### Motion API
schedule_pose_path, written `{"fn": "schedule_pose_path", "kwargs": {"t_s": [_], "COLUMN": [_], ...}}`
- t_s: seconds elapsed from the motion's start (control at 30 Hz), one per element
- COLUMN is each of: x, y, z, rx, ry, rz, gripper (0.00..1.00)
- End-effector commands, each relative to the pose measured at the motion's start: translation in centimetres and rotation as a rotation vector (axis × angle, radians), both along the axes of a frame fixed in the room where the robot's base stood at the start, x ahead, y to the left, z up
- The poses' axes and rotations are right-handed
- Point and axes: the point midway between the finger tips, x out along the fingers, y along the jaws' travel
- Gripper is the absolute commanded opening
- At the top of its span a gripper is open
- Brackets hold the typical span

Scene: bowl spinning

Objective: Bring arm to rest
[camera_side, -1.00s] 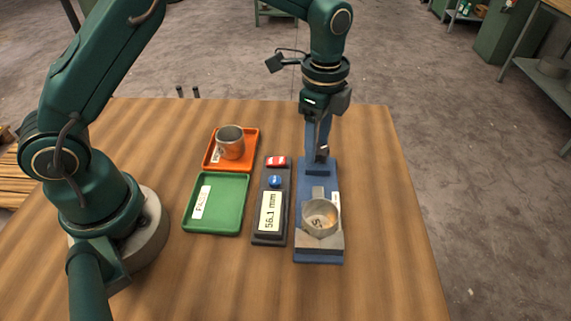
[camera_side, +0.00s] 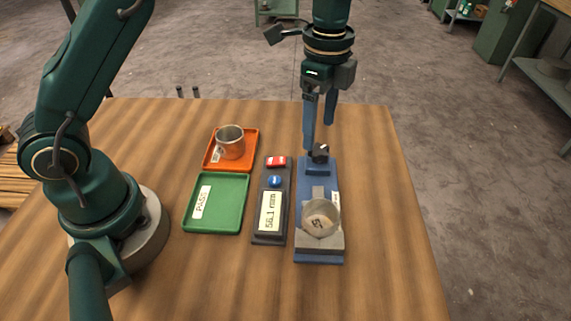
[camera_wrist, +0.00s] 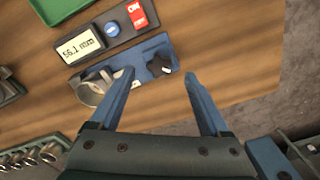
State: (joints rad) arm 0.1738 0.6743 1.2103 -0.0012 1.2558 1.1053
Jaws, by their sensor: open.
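My gripper (camera_side: 319,135) is open and empty, pointing down just above the black knob (camera_side: 320,152) at the far end of the blue gauge fixture (camera_side: 305,252). The wrist view shows the two blue fingers (camera_wrist: 160,74) spread apart, with the knob (camera_wrist: 160,66) beyond and between their tips, apart from them. A metal cup (camera_side: 320,217) sits in the fixture against the grey block at its near end. In the wrist view, this cup (camera_wrist: 92,90) is left of the fingers.
The black readout box (camera_side: 258,236) left of the fixture shows 56.1 mm and has blue and red buttons. Left of it lie an empty green PASS tray (camera_side: 219,218) and an orange tray (camera_side: 252,138) holding another cup (camera_side: 230,142). The table's right side is clear.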

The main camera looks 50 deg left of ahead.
Motion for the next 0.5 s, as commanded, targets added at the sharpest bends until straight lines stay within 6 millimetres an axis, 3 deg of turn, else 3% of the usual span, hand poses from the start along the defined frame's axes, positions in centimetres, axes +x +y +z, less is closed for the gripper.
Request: {"fn": "schedule_pose_path", "kwargs": {"t_s": [0.4, 0.5], "x": [0.0, 0.4], "y": [0.1, 0.3], "z": [0.8, 2.2], "rx": [-0.001, -0.008], "ry": [-0.003, -0.044], "rz": [0.003, 0.01], "gripper": [0.8, 0.8]}}
